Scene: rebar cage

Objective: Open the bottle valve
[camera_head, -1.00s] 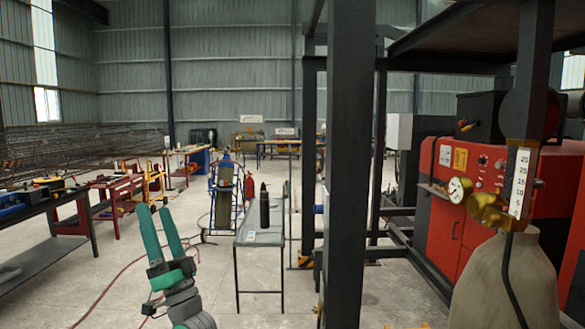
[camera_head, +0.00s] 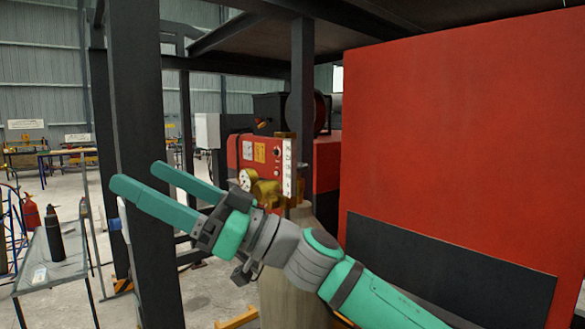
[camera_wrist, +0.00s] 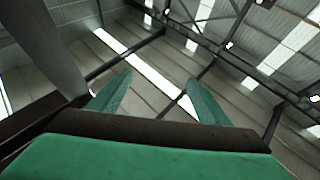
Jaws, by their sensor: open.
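The bottle (camera_head: 287,290) is a pale grey-beige cylinder standing in the middle of the head view, largely hidden behind my arm. Its brass valve (camera_head: 267,190) and round gauge (camera_head: 247,179) show just above my wrist, partly covered by it. My gripper (camera_head: 135,178) is open and empty, with its green fingers pointing up and left, in front of the dark post and apart from the valve in the picture. In the wrist view the two fingers (camera_wrist: 155,95) are spread with only the roof between them; no bottle or valve shows there.
A dark steel post (camera_head: 145,150) stands left of the bottle. A large red panel (camera_head: 460,130) fills the right side. A red machine (camera_head: 262,152) is behind the valve. A narrow table (camera_head: 65,265) with a dark bottle (camera_head: 54,234) stands at left.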

